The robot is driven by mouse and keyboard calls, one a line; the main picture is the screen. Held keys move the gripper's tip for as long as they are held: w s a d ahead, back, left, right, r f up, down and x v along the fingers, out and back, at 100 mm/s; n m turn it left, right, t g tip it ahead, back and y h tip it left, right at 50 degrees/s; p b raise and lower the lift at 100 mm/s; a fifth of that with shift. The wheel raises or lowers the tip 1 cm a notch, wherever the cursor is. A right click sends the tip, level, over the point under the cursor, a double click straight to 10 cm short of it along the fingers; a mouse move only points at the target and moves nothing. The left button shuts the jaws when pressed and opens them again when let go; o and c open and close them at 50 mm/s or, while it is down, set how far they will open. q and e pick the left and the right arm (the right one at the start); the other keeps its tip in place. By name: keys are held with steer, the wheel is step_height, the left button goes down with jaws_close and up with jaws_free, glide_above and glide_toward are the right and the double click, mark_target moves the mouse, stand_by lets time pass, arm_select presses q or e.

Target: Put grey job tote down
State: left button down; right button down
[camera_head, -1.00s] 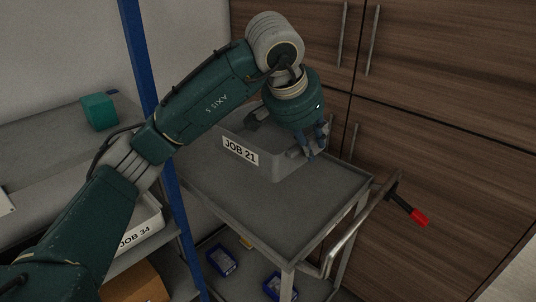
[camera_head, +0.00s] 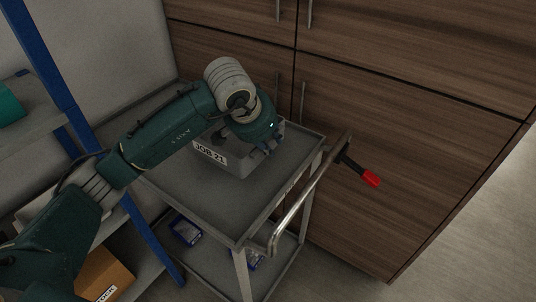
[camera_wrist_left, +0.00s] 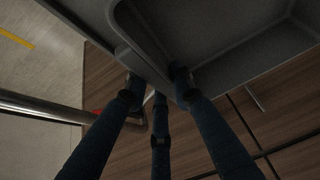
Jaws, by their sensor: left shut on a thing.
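The grey job tote (camera_head: 237,161), labelled JOB 21, is at the far end of the grey cart's top tray (camera_head: 203,199) in the head view. It looks level, and I cannot tell if its base touches the tray. My left gripper (camera_head: 268,150) is at the tote's right side, partly hidden by my wrist. In the left wrist view the gripper's fingers (camera_wrist_left: 158,82) are shut on the tote's rim; the tote (camera_wrist_left: 225,40) fills the upper part of that view. My right gripper is not in view.
The cart has a push handle (camera_head: 296,205) and a red-tipped lever (camera_head: 370,178) at its right. Wooden cabinets (camera_head: 400,120) stand close behind. A blue shelf post (camera_head: 62,95) and shelving are at left. Blue bins (camera_head: 186,230) sit on the lower shelf. The tray's front is clear.

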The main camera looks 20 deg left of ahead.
arm_select(q)
step_height(320, 180, down, 6)
steer(key=shift+r+p, duration=0.15)
steer(key=shift+p, duration=0.25)
steer(key=shift+f+b, duration=0.25)
steer(key=shift+b, duration=0.05)
steer(key=c, duration=1.5)
jaws_free()
steer(key=shift+r, duration=0.15)
